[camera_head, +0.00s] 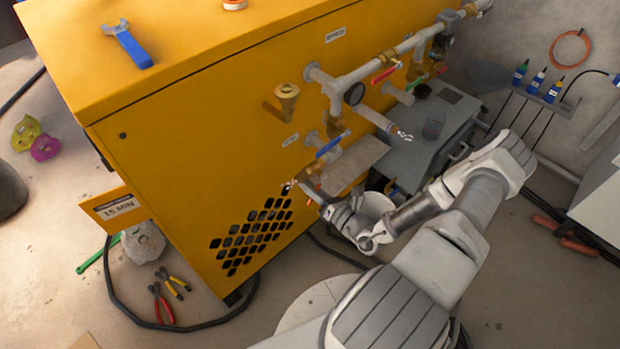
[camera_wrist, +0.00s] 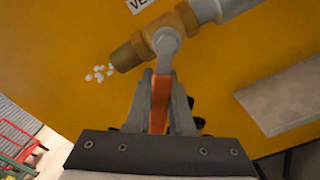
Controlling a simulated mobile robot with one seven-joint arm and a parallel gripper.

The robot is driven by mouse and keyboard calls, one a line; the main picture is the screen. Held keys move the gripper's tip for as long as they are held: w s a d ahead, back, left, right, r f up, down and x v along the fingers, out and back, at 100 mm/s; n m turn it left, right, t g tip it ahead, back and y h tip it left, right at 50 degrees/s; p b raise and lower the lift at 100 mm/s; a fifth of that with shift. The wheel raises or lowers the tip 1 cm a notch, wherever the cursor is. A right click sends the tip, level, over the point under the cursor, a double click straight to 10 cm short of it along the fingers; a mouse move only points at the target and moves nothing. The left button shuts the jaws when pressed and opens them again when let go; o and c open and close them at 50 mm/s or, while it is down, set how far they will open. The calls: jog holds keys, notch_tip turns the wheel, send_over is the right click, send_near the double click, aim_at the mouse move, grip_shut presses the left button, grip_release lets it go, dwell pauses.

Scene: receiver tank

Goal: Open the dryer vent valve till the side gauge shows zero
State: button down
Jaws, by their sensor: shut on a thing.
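My gripper (camera_wrist: 160,92) is shut on the orange lever (camera_wrist: 159,108) of a brass valve (camera_wrist: 186,20) in the wrist view. The lever lies between the fingers and runs at an angle across the pipe line. Small white specks (camera_wrist: 99,73) hang just off the valve's open brass end. A label starting "VE" is partly visible above it. In the head view my gripper (camera_head: 308,188) is low at the yellow cabinet's front, above the dark grille holes. A dark round gauge (camera_head: 354,94) sits on the upper pipework; its reading cannot be made out.
The yellow cabinet (camera_head: 190,150) fills the left. A blue-handled valve (camera_head: 332,145) and a grey plate (camera_head: 355,162) are close above my gripper. A red-handled valve (camera_head: 385,75) is higher up. Pliers (camera_head: 162,302) and a black hose lie on the floor.

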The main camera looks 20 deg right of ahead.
jog(key=shift+s+a+r+m+p, duration=0.15)
jog(key=shift+a+r+m+p, duration=0.15)
jog(key=shift+m+p, duration=0.35)
jog(key=shift+m, duration=0.25)
jog(key=c, duration=0.8)
grip_release()
